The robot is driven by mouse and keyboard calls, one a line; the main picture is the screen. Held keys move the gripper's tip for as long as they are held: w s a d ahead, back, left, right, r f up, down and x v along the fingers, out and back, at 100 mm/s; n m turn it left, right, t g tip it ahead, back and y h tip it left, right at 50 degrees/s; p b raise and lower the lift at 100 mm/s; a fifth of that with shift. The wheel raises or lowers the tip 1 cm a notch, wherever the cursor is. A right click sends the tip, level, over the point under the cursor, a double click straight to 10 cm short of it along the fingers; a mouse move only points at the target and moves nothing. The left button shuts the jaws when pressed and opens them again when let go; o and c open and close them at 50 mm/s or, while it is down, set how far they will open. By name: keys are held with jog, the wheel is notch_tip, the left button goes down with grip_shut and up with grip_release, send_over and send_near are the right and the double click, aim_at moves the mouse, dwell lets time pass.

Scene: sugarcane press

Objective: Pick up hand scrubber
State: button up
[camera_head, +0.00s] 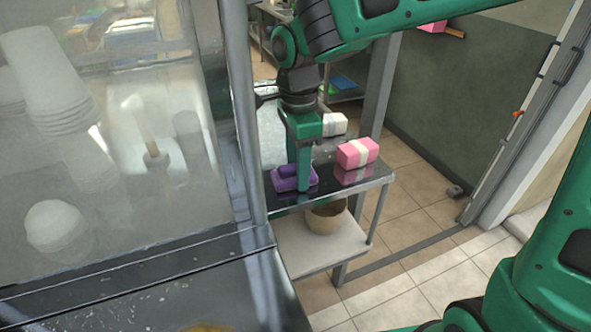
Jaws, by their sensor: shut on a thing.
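The hand scrubber (289,183) looks like the purple block with a raised handle on the dark metal shelf top, near its left front edge. My gripper (298,178) points straight down onto it from above. Its green fingers are shut on the scrubber, and they hide part of its upper side. The scrubber appears to be at the shelf surface; I cannot tell whether it is lifted.
A pink and white pack (357,153) lies just right of my gripper. A white pack (334,124) stands behind. A woven bowl (326,217) sits on the lower shelf (300,250). A metal post (243,110) and a cloudy glass panel (120,150) stand close on the left.

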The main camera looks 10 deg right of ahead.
jog(key=shift+w+d+r, duration=0.1)
jog(key=shift+d+r, duration=0.1)
jog(key=shift+r, duration=0.2)
notch_tip(320, 180, up, 6)
jog(key=shift+d+r, duration=0.1)
jog(key=shift+r, duration=0.15)
jog(key=w+d, duration=0.1)
jog(key=d, duration=0.5)
jog(key=w+d, duration=0.2)
jog(key=d, duration=0.4)
jog(key=w+d, duration=0.2)
jog(key=d, duration=0.4)
jog(key=shift+w+d+f, duration=0.15)
jog(key=shift+d, duration=0.2)
